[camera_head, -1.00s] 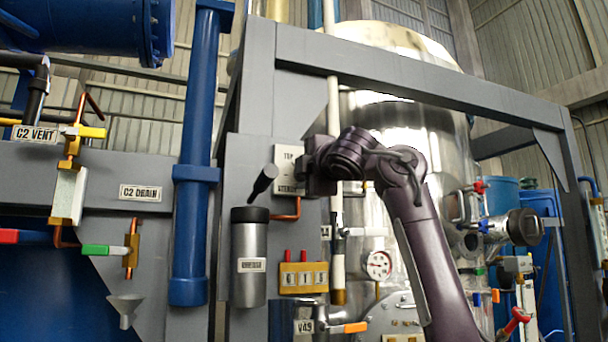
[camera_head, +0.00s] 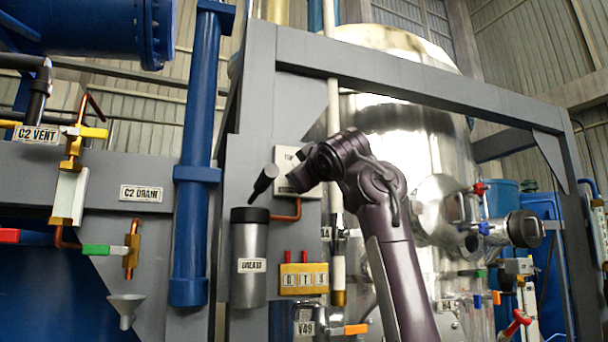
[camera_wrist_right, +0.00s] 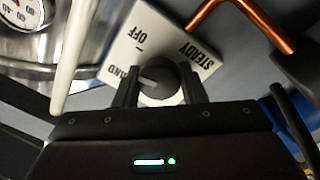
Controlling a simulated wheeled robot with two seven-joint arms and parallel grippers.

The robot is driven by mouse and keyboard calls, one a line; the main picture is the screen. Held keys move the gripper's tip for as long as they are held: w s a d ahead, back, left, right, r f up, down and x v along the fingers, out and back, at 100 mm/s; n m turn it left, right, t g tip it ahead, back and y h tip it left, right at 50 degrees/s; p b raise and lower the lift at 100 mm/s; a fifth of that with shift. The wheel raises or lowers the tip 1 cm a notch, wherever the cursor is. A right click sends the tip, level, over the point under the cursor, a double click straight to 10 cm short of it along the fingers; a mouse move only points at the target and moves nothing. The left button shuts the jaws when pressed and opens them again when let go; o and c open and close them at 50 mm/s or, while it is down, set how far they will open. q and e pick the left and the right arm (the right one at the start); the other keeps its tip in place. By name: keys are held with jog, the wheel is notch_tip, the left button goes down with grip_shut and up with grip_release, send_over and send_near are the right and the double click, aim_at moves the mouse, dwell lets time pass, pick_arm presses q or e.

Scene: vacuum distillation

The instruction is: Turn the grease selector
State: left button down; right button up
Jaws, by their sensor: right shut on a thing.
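The selector is a dark round knob (camera_wrist_right: 165,78) with a pale pointer mark, on a white plate (camera_wrist_right: 168,35). The plate reads STEADY, OFF and a third word partly hidden, ending in AND. In the right wrist view my right gripper (camera_wrist_right: 158,92) has one finger on each side of the knob and is shut on it. In the head view my right gripper (camera_head: 292,182) is at the lower part of the white plate (camera_head: 287,160) and hides the knob. My left gripper is in no view.
A grey grease canister (camera_head: 249,285) with a black top and tilted black handle stands just left of the plate. A copper pipe (camera_head: 293,212) runs below it. A white vertical pipe (camera_head: 335,110) and a steel vessel (camera_head: 430,150) are to the right.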

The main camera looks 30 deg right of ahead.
jog(key=shift+m, duration=1.3)
jog(key=o, duration=1)
jog(key=b+v, duration=0.5)
jog(key=v, duration=0.2)
jog(key=shift+s+a, duration=0.15)
jog(key=shift+s, duration=0.2)
